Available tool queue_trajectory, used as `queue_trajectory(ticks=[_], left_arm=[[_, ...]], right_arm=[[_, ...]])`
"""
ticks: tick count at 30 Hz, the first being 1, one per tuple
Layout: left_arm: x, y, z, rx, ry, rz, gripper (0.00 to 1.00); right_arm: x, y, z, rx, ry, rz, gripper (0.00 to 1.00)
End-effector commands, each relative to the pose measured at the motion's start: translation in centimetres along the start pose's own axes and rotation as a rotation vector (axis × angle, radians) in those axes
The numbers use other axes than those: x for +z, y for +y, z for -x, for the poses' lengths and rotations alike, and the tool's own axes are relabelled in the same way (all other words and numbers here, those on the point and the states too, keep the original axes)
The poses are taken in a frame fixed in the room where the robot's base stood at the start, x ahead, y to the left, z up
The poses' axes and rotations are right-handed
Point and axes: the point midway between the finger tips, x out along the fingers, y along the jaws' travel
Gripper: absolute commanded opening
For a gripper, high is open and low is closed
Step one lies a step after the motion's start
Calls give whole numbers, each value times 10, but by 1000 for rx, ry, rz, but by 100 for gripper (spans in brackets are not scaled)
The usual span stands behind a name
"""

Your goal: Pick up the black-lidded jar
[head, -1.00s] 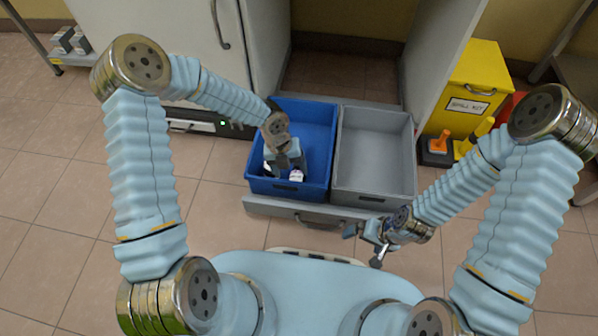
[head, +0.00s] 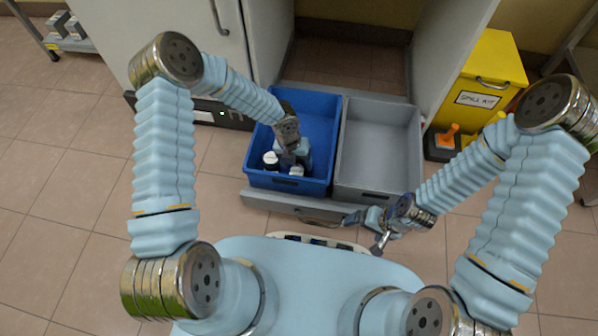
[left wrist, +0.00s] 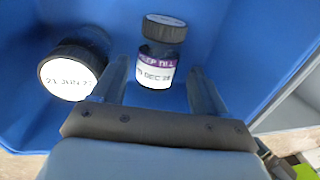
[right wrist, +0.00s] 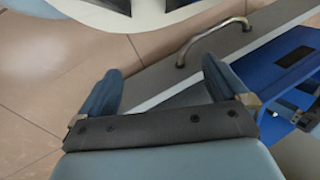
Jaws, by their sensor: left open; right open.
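In the head view, two white-marked jars show low in the crate, one at left (head: 270,160) and one nearer the front (head: 297,171). My left gripper (left wrist: 158,70) is open inside the crate, its fingers on either side of the black-lidded jar's line, nothing gripped. My right gripper (head: 366,226) is open and empty outside the crates; it also shows in the right wrist view (right wrist: 160,72).
The blue crate (head: 258,180) and an empty grey crate (head: 376,185) sit side by side in a pulled-out drawer (head: 285,207). Crate walls surround my left gripper. A yellow spill kit box (head: 490,70) stands at right.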

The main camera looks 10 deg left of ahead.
Motion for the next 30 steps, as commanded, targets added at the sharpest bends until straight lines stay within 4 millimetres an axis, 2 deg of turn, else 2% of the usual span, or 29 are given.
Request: queue_trajectory(ticks=[6, 14, 24, 30], left_arm=[[-1, 2, -38, 0, 2, 0, 73], [-1, 2, -42, 0, 1, 2, 73], [-1, 2, -42, 0, 1, 2, 23], [-1, 1, -41, -1, 0, 1, 23]], right_arm=[[0, 4, -12, 0, 3, -1, 100], [-1, 4, -12, 0, 4, -1, 100], [-1, 4, -12, 0, 4, -1, 100], [-1, 4, -11, 0, 4, 0, 100]])
